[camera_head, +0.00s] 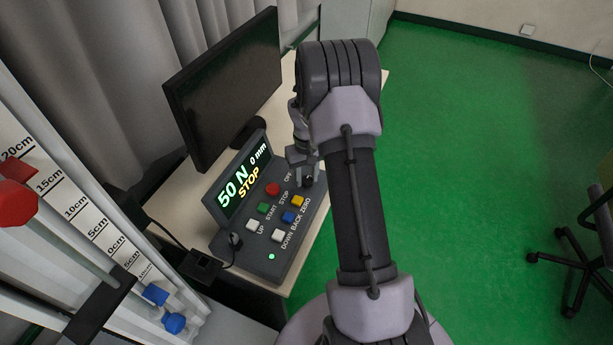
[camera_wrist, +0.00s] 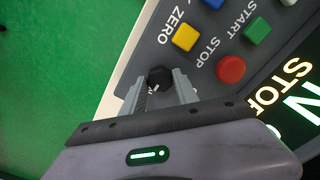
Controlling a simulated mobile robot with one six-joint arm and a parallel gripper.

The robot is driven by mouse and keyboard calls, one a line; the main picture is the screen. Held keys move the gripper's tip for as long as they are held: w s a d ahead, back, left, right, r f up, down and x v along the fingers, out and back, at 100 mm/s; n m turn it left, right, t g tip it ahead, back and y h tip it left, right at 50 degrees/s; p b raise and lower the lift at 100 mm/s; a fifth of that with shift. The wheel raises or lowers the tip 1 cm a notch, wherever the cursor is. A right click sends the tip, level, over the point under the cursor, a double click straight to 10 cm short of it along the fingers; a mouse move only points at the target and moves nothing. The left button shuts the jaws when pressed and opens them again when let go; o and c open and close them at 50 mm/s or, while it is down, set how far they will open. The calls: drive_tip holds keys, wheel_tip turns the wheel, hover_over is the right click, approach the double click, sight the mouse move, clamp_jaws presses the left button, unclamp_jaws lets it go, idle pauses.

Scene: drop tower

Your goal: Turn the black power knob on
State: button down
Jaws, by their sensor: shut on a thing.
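The black power knob (camera_head: 308,182) sits at the far right end of the grey control panel (camera_head: 290,238). In the wrist view the knob (camera_wrist: 159,76) shows between the two fingertips, with its lower part hidden. My gripper (camera_head: 304,170) reaches down onto the panel there and is shut on the knob; its fingers also show in the wrist view (camera_wrist: 161,88). An "OFF" label is legible near the knob in the head view; an ON label cannot be made out. The panel's display (camera_head: 240,185) is lit and reads "50 N", "0 mm" and "STOP".
A red STOP button (camera_wrist: 231,69) and a yellow ZERO button (camera_wrist: 186,37) lie close to the fingers. A green lamp (camera_head: 271,257) glows at the panel's near end. A black monitor (camera_head: 222,90) stands behind the panel. Green floor (camera_head: 460,130) is open to the right.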

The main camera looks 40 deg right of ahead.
sight(307, 179)
idle(0.4)
drive_tip(key=c, duration=0.9)
unclamp_jaws()
wheel_tip(307, 179, up, 18)
drive_tip(key=p, duration=0.5)
drive_tip(key=shift+f+p, duration=0.25)
drive_tip(key=shift+p, duration=0.05)
